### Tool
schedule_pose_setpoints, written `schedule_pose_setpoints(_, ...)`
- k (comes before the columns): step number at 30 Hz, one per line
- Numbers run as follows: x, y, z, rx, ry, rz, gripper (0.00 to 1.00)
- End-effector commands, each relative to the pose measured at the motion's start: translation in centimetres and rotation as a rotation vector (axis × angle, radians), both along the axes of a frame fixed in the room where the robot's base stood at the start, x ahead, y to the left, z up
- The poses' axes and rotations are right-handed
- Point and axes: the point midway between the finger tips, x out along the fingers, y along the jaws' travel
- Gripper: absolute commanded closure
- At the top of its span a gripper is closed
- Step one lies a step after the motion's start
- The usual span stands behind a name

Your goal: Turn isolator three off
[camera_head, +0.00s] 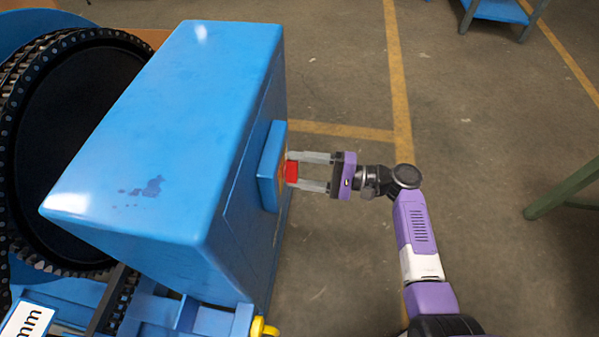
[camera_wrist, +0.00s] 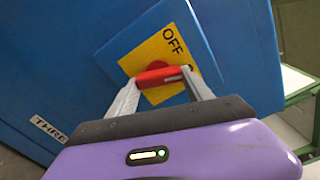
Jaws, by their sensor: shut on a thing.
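The isolator's red handle (camera_wrist: 158,76) sits on a yellow plate (camera_wrist: 150,50) marked "OFF", on a raised blue panel of the cabinet. A label reading "THRE" (camera_wrist: 47,128), partly cut off from view, is on the cabinet face at the left of the wrist view. My gripper (camera_wrist: 160,84) is shut on the red handle, with one finger at each end of it. In the head view my gripper (camera_head: 308,172) reaches the cabinet's right side, its fingers on either side of the red handle (camera_head: 291,172). The plate is mostly hidden there.
The large blue cabinet (camera_head: 170,120) stands beside a black chain wheel (camera_head: 75,140) at the left. A yellow fitting (camera_head: 262,328) is near the cabinet's lower corner. A green rail (camera_head: 565,188) is at the far right. The floor between is clear.

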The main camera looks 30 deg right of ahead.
Motion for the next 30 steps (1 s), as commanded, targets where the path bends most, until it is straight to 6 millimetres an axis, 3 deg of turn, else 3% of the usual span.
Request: schedule_pose_setpoints(30,-0.12,0.02,0.06,-0.549,-0.753,0.000,0.81)
